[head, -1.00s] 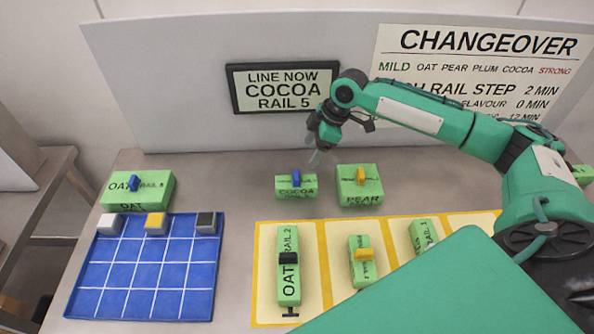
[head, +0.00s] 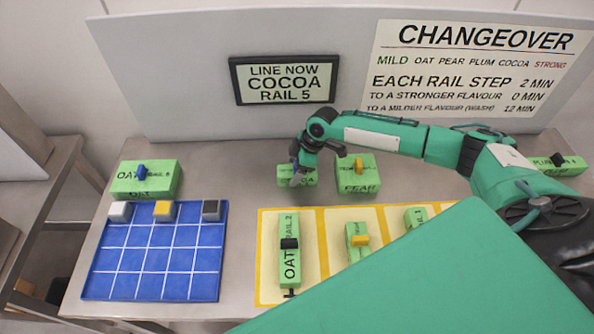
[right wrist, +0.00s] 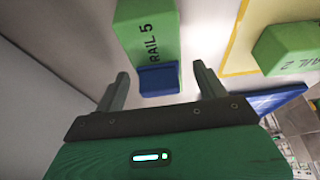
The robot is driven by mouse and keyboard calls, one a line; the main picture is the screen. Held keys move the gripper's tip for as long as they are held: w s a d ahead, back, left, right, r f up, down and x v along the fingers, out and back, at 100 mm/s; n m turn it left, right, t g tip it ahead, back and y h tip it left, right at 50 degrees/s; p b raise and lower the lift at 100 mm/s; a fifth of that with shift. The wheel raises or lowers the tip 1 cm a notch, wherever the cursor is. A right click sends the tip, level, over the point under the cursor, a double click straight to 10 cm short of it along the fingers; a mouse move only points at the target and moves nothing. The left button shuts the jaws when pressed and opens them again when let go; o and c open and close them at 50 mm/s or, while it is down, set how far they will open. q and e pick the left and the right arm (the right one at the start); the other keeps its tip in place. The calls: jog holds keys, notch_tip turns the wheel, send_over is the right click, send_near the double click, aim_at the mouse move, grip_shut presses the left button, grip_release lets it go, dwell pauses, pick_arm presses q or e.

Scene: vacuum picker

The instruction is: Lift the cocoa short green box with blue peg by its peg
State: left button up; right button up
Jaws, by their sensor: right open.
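The short green cocoa box (head: 309,181) stands on the table behind the yellow-edged mat. In the right wrist view the green box marked RAIL 5 (right wrist: 148,30) with its blue peg (right wrist: 158,79) lies ahead of my right gripper. The peg appears between the two open fingers, with a gap on each side. My left gripper is not in view.
The green pear box (head: 358,188) with a yellow peg stands close to the right. The oat box (head: 150,187) with a blue peg is at the left, behind a blue gridded mat (head: 150,270). Several green boxes lie on the yellow-edged mat (head: 262,260). A sign board stands behind.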

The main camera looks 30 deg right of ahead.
jog(key=shift+a+f, duration=0.1)
jog(key=shift+f, duration=0.2)
jog(key=c, duration=1.1)
jog(key=shift+r, duration=0.1)
